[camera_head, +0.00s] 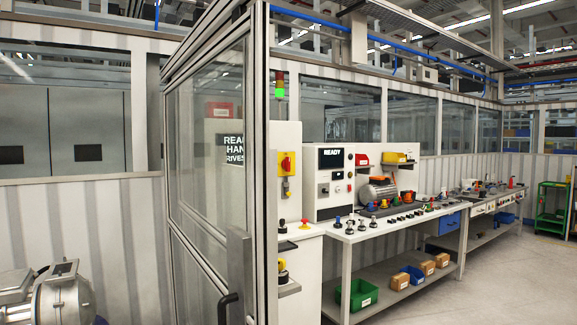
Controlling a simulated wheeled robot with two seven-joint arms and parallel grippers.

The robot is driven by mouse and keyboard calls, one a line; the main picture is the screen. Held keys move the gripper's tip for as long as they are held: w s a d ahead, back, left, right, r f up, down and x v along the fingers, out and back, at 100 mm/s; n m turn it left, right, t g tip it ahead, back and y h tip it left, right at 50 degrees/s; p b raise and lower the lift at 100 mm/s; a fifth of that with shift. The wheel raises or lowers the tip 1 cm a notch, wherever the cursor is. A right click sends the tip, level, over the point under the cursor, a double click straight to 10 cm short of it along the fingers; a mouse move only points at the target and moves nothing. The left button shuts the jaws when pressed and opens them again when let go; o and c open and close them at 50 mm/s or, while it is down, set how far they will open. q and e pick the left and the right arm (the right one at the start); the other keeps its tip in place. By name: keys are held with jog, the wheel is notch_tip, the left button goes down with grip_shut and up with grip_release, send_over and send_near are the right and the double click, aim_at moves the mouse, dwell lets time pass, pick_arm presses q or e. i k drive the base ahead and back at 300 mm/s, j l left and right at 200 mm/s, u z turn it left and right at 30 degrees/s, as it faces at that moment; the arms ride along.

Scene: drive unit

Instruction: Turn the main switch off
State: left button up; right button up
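The main switch (287,163) is a red rotary knob on a yellow plate. It sits on the front of a white cabinet (291,205), just right of the glass door's frame. The knob is too small for me to tell its position. A stack light (279,88) above the cabinet shows green. A display (331,158) on the panel to the right reads READY. A grey metal part, which may be my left arm, shows at the bottom left. No fingers of either gripper are in view.
A framed glass door (210,150) with a dark handle (228,305) stands close in front, left of the cabinet. A workbench (395,222) with a motor (377,190) and small parts runs to the right. The floor (490,275) at the right is clear.

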aim_at(286, 163)
jog(key=i+l, duration=0.3)
jog(key=i+l+z, duration=0.1)
jog(key=i+l, duration=0.2)
jog(key=i, duration=0.2)
